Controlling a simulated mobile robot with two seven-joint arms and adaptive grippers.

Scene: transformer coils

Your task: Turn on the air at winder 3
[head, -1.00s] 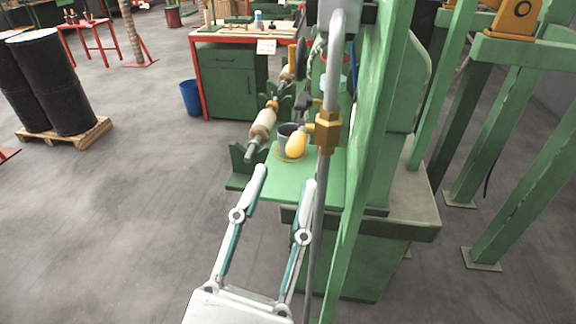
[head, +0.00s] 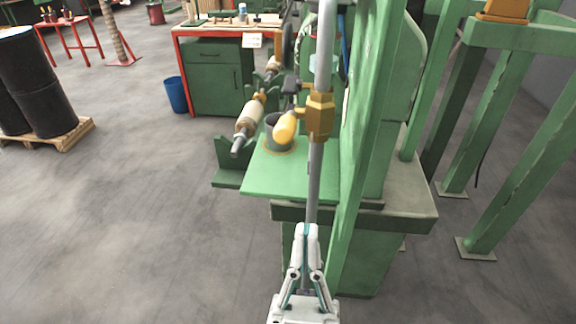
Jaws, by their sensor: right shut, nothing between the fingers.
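The air valve at the winder has a brass body (head: 319,117) set in a grey upright pipe (head: 313,185). My right gripper (head: 307,230) is below the valve, fingers pointing up, shut and empty. Its fingertips overlap the lower pipe in the picture; I cannot tell whether they touch it. The green winder (head: 375,150) stands behind, with a shaft carrying a pale coil (head: 248,118) on its left. No winder number is readable. My left gripper is out of view.
A green post (head: 362,170) runs close to the right of the pipe. A workbench (head: 219,75) and blue bin (head: 175,95) stand behind.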

